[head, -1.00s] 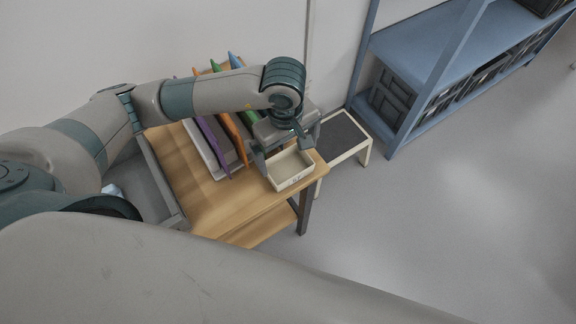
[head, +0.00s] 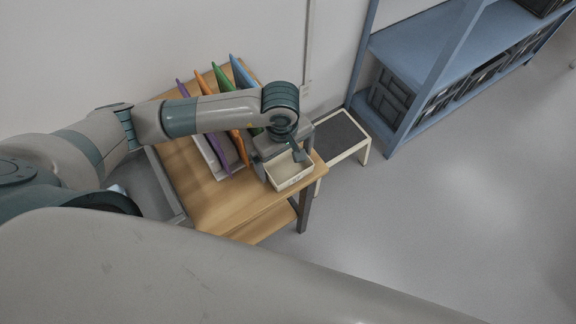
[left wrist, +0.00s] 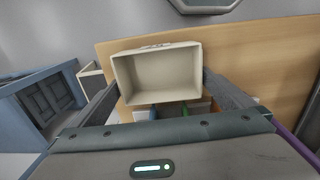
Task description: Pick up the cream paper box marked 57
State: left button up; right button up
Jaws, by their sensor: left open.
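The cream paper box (head: 291,177) is open-topped and empty, and stands near the right front corner of the wooden table. In the left wrist view the box (left wrist: 157,78) lies between the two fingers, its inside facing the camera. A small dark mark shows on its rim side, too small to read. My left gripper (head: 284,158) is open at the box, one finger at each side; its fingers (left wrist: 160,88) are not closed on it. Whether they touch the walls I cannot tell. The gripper hides the box's back part in the head view. My right gripper is not in view.
A rack with purple, orange, green and blue upright dividers (head: 205,85) stands behind and left of the box. A low stool (head: 340,135) and blue shelving (head: 430,50) stand to the right.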

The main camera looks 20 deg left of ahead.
aim_at(286, 168)
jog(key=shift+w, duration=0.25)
pick_arm(q)
jog(key=c, duration=0.8)
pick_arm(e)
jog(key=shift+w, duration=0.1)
pick_arm(q)
jog(key=shift+r, duration=0.1)
